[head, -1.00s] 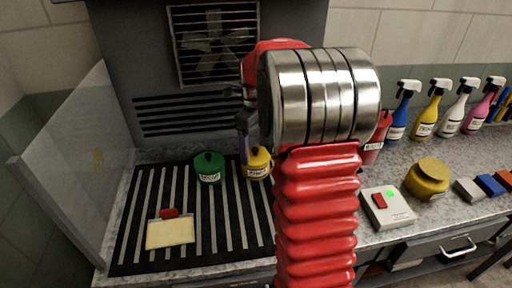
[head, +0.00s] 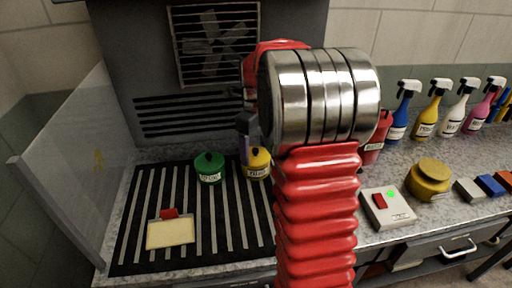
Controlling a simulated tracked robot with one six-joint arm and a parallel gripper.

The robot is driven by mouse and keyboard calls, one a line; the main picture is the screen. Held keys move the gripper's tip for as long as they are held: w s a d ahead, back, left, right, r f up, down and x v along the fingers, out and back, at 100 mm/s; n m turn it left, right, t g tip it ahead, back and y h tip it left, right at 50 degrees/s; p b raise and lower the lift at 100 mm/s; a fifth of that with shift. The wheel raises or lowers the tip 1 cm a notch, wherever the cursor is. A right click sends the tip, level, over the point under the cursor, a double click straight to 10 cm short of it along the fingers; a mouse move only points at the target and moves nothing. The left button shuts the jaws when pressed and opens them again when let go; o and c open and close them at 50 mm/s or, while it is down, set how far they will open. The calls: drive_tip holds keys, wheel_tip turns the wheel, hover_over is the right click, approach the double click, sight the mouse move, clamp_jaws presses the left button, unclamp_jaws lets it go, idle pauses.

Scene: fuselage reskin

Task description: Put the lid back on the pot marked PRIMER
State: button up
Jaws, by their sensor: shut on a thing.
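A small yellow pot (head: 258,171) stands on the black striped mat, with a pale label that I cannot read surely. A yellow lid (head: 258,155) with a dark knob is on its top; I cannot tell whether it is fully seated. My gripper (head: 246,141) is at the pot's upper left, pointing down and shut on the lid, its grip partly hidden behind my arm. A green pot (head: 208,172) with a dark-knobbed lid stands to the left; its label is too blurred to read.
The striped mat (head: 150,205) holds a cream pad with a red part (head: 170,232). A clear panel (head: 66,165) edges the left, a vented wall (head: 215,45) the back. Right are a switch box (head: 388,210), a large yellow tin (head: 428,182) and several spray bottles (head: 427,118).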

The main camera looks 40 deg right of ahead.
idle(0.8)
drive_tip(key=o, duration=1.1)
drive_tip(key=shift+o, duration=0.4)
drive_tip(key=shift+w+r, duration=0.1)
drive_tip(key=shift+r, duration=3.35)
clamp_jaws()
drive_tip(key=shift+f, duration=2.3)
